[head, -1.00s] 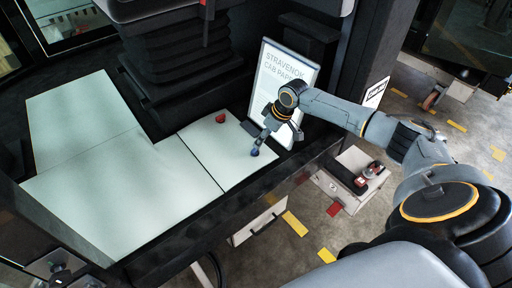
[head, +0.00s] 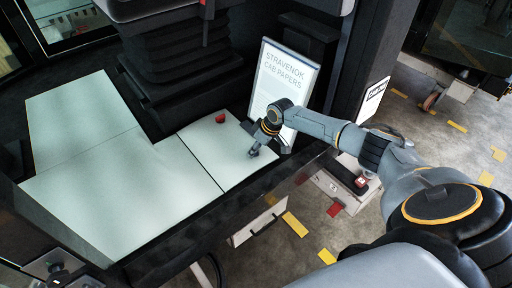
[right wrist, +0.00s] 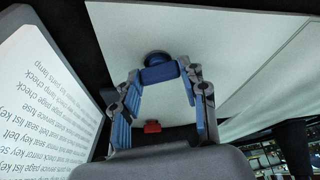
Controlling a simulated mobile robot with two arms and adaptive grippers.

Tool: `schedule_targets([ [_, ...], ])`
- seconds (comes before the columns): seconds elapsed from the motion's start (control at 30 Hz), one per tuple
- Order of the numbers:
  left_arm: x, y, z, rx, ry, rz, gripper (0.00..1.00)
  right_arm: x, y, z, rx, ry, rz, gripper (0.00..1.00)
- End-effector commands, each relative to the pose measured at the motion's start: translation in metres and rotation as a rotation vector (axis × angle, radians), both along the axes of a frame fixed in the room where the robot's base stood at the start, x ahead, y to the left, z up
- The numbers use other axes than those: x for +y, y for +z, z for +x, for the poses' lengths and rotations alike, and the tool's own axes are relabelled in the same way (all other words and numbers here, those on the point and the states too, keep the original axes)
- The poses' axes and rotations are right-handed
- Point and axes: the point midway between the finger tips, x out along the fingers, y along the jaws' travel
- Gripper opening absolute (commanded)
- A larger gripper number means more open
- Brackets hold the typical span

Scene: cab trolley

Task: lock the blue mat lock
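The blue mat lock (right wrist: 160,75) is a small blue handle on a dark round base, on the pale mat (head: 205,150). In the right wrist view it sits between the fingertips. My right gripper (right wrist: 162,82) reaches down over it, one finger on each side. The pads look to be against the handle's sides, so it appears shut on the lock. In the head view the right gripper (head: 254,152) hides the lock. A red mat lock (head: 220,118) stands on the same mat farther back; it also shows in the right wrist view (right wrist: 152,127). My left gripper is not in view.
A white cab papers board (head: 285,75) stands upright close to the right of my gripper. Black seat bellows (head: 180,50) rise behind the mat. Other pale mats (head: 110,185) lie to the left. A dark sill (head: 225,205) runs along the near edge.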

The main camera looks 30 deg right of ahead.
Motion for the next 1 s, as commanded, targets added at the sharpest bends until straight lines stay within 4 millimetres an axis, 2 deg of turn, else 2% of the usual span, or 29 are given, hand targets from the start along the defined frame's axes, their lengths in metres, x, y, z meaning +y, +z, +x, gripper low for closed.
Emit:
schedule_targets([
  [0.03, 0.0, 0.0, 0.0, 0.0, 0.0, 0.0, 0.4, 0.0, 0.0, 0.0, 0.0, 0.0, 0.0, 0.25],
  [0.1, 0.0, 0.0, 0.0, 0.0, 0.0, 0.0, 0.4, 0.0, 0.0, 0.0, 0.0, 0.0, 0.0, 0.12],
  [0.27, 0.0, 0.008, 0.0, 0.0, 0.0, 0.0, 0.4, 0.0, 0.003, 0.0, 0.002, -0.023, 0.0, 0.12],
  [0.5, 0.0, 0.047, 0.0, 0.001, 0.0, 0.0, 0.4, 0.003, 0.007, -0.002, 0.004, -0.223, 0.002, 0.12],
  [0.6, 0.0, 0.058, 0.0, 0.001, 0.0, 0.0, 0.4, 0.003, 0.005, -0.001, 0.004, -0.305, 0.001, 0.12],
  [0.77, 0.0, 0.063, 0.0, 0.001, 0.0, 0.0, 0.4, 0.003, 0.001, -0.001, 0.002, -0.374, 0.0, 0.12],
  [1.0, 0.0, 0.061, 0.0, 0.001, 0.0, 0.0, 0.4, 0.002, -0.001, -0.001, 0.002, -0.38, 0.001, 0.12],
])
